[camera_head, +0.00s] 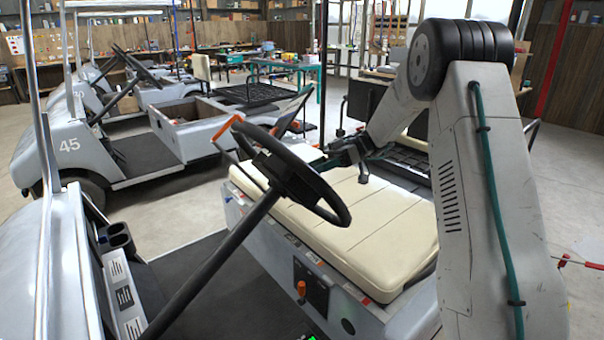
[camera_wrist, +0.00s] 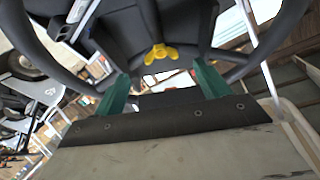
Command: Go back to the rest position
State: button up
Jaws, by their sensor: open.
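My gripper (camera_head: 347,164) hangs above the cream seat (camera_head: 355,222) of the nearest cart, behind the black steering wheel (camera_head: 296,176) in the head view. My arm reaches to it from the right side. In the wrist view, the two green fingers of my gripper (camera_wrist: 163,82) stand well apart with nothing held between them. The dark rim and hub of the steering wheel (camera_wrist: 282,45) fill the upper part of that view, beyond the fingers. A small yellow piece (camera_wrist: 160,53) shows near the hub. I see no contact between the fingers and the wheel.
The cart's slanted steering column (camera_head: 215,262) and upright roof post (camera_head: 46,180) are close on the left. More grey carts (camera_head: 75,142) stand at the left. A green workbench (camera_head: 284,67) stands behind. Open floor lies at the right.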

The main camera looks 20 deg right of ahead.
jog(key=shift+d+r, duration=0.1)
jog(key=shift+d, duration=0.5)
jog(key=s+a+r+m+h, duration=0.1)
jog(key=s+a+r, duration=0.1)
jog(key=s+r, duration=0.3)
jog(key=s+a+r+m+h, duration=0.1)
jog(key=s+a+r, duration=0.2)
jog(key=s+r, duration=0.2)
jog(key=s+a+r+h, duration=0.1)
jog(key=s+a+r, duration=0.1)
jog(key=s+r, duration=0.4)
jog(key=shift+s+a+r+m+g, duration=0.1)
jog(key=shift+s+a+m+g, duration=0.3)
jog(key=s+a+f+m+h, duration=0.1)
jog(key=s+f+m+h, duration=0.15)
jog(key=s, duration=0.45)
jog(key=s+a+f+m+h, duration=0.1)
jog(key=s+f+m+h, duration=0.1)
jog(key=s+m+h, duration=0.3)
jog(key=s+d+f+m+t+h, duration=0.3)
jog(key=s+d+f+m+h, duration=0.1)
jog(key=s+f, duration=0.3)
jog(key=shift+s+d+t+h, duration=0.45)
jog(key=shift+s+h, duration=0.2)
jog(key=shift+s, duration=0.6)
